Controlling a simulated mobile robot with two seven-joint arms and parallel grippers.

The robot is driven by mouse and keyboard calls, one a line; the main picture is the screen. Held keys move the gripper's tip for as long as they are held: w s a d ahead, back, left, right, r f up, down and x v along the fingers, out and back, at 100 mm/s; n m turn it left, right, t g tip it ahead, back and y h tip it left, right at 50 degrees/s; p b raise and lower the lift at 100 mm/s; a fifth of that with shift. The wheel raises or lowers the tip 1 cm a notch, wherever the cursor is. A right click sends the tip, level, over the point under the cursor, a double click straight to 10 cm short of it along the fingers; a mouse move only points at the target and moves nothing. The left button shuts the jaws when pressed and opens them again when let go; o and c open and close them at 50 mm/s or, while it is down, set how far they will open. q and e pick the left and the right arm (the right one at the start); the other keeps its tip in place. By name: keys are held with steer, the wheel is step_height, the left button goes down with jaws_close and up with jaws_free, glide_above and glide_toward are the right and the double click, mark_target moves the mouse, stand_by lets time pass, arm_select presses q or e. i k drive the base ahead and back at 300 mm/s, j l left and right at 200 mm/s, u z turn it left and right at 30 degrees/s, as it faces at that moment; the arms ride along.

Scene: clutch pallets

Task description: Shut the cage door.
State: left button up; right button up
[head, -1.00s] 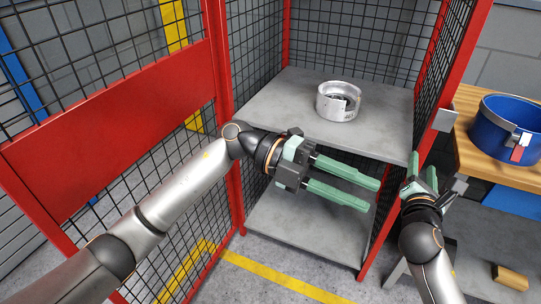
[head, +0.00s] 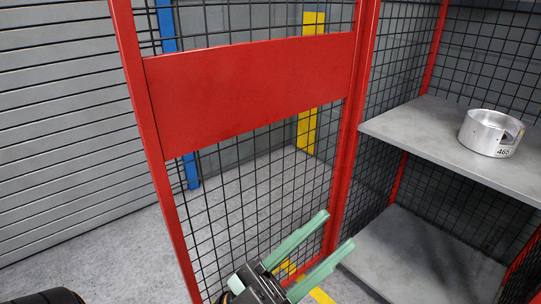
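The cage door (head: 255,95) is a red frame with black mesh and a wide red panel. It stands open, swung out to the left of the cage opening. The cage has grey shelves (head: 415,140) behind mesh walls. My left gripper (head: 340,229) shows at the bottom centre, in front of the door's lower mesh near the hinge-side post. Its two green fingers are apart with nothing between them. I cannot tell whether it touches the door. My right gripper is out of the picture.
A silver metal ring-shaped part (head: 490,132) sits on the upper shelf. The lower shelf (head: 420,255) looks empty where it shows. A grey slatted shutter (head: 60,120) stands at the left. Grey floor with yellow marking lies behind and below the door.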

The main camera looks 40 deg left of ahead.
mark_target(184, 103)
steer(key=k+j, duration=0.25)
steer(key=k+j+z, duration=0.15)
steer(key=j, duration=0.35)
steer(key=k+j+z, duration=0.1)
steer(key=j, duration=0.3)
steer(key=k+j+z, duration=0.15)
steer(key=k+j, duration=0.15)
steer(key=j+z, duration=0.1)
steer(key=j, duration=0.4)
steer(key=k+j+z, duration=0.1)
steer(key=j, duration=0.45)
steer(key=i+j+z, duration=0.1)
steer(key=j+z, duration=0.15)
steer(key=j, duration=0.65)
steer(key=i+j, duration=0.15)
steer(key=j, duration=0.15)
steer(key=i+j+z, duration=0.15)
steer(key=j, duration=0.15)
steer(key=k+z, duration=0.1)
steer(key=z, duration=0.2)
steer(key=k+l+z, duration=0.1)
steer(key=z, duration=0.2)
